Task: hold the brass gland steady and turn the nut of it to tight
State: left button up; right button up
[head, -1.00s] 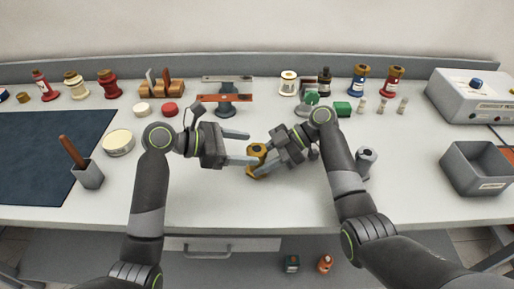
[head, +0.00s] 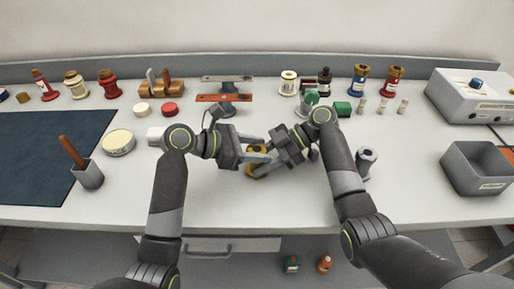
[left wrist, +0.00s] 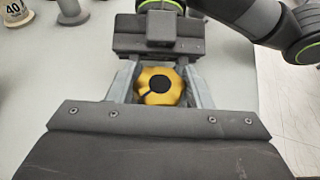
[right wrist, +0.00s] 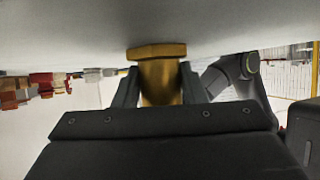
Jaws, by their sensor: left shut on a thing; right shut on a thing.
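The brass gland (head: 256,173) stands upright on the white bench, partly hidden by my grippers in the head view. My right gripper (head: 266,163) is shut on its body from the right. The right wrist view shows the brass body (right wrist: 160,85) between the fingers, with a hexagonal flange (right wrist: 157,51) at the bench surface. My left gripper (head: 262,151) comes from the left and is shut on the nut at the top. The left wrist view shows the brass nut (left wrist: 160,87), with a dark round opening, between the fingers. The nut's tightness cannot be seen.
A grey cylindrical part (head: 366,160) stands right of my right gripper. A stand with a red bar (head: 224,98) is behind. A grey bin (head: 477,168) is at the right, a brush cup (head: 89,176) at the left. The bench in front of the gland is clear.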

pick_arm(q)
jog(key=shift+s+m+g, duration=0.1)
jog(key=shift+m+g, duration=2.2)
jog(key=shift+g, duration=0.3)
jog(key=o, duration=1)
jog(key=shift+n+t, duration=0.3)
jog(key=shift+t, duration=0.1)
